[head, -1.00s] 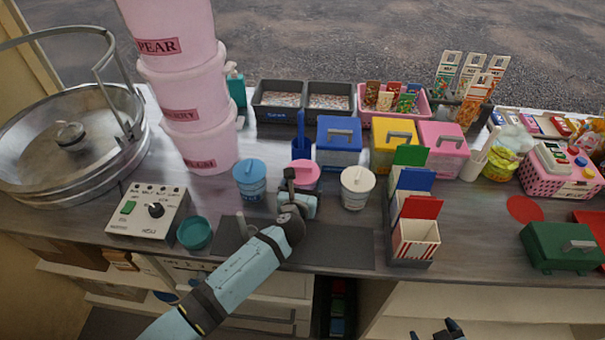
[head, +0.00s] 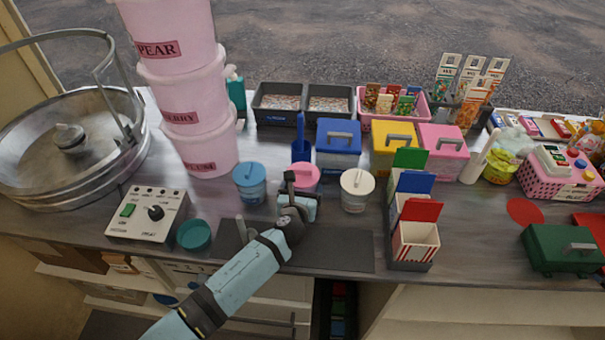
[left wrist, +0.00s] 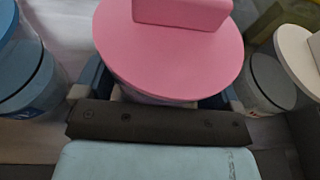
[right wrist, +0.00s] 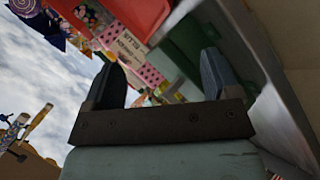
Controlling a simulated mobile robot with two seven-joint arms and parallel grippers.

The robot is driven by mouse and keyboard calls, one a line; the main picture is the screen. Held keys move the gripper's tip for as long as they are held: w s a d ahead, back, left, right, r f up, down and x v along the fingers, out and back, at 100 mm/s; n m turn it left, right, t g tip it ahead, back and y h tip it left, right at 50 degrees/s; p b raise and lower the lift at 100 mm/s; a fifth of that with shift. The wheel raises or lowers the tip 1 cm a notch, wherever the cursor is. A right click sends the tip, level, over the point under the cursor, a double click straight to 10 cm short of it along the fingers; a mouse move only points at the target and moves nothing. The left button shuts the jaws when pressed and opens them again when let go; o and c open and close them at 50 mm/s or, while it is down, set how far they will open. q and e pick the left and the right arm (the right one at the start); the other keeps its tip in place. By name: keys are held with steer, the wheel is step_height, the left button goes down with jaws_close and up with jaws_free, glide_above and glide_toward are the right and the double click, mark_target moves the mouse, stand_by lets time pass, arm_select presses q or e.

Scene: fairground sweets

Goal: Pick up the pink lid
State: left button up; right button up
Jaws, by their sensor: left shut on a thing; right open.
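The pink lid (head: 308,177) is a round disc with a block handle, in the middle of the counter in the head view. It fills the top of the left wrist view (left wrist: 165,55) and sits on a pale tub (left wrist: 150,97). My left gripper (head: 292,187) is at this tub. Its fingers are on either side just below the lid's rim, shut on the tub; the lid hides their tips. My right gripper (right wrist: 160,72) is open and empty in the right wrist view, and is out of the head view.
A blue-lidded tub (head: 249,180) stands left of the pink lid and a cream-lidded tub (head: 357,185) right of it. Behind are a blue scoop (head: 301,148) and a blue box (head: 339,150). A carton rack (head: 410,264) stands to the right.

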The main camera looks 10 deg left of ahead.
steer(key=w+d+r+m+t+y, duration=0.1)
steer(key=w+d+r, duration=0.15)
steer(key=r, duration=0.35)
steer(key=w+d+r+t+y, duration=0.1)
steer(key=w+r, duration=0.3)
steer(key=r, duration=0.2)
steer(key=w+d+r+m+t, duration=0.1)
steer(key=w+d+r, duration=0.15)
steer(key=r, duration=0.45)
steer(key=w+a+f+m+y, duration=0.25)
steer(key=w+a, duration=0.35)
steer(key=a, duration=0.5)
steer(key=w+a+f+m+y, duration=0.25)
steer(key=w+a, duration=0.35)
steer(key=a, duration=0.4)
steer(key=w+a+r+y, duration=0.1)
steer(key=w+a+y, duration=0.25)
steer(key=a, duration=1.05)
steer(key=w+a+r+y, duration=0.2)
steer(key=w+a, duration=0.2)
steer(key=a, duration=0.9)
steer(key=m+g+h, duration=0.1)
steer(key=g+h, duration=0.7)
steer(key=g, duration=0.4)
glide_above(302, 170)
step_height(302, 170, down, 12)
steer(key=shift+f, duration=0.15)
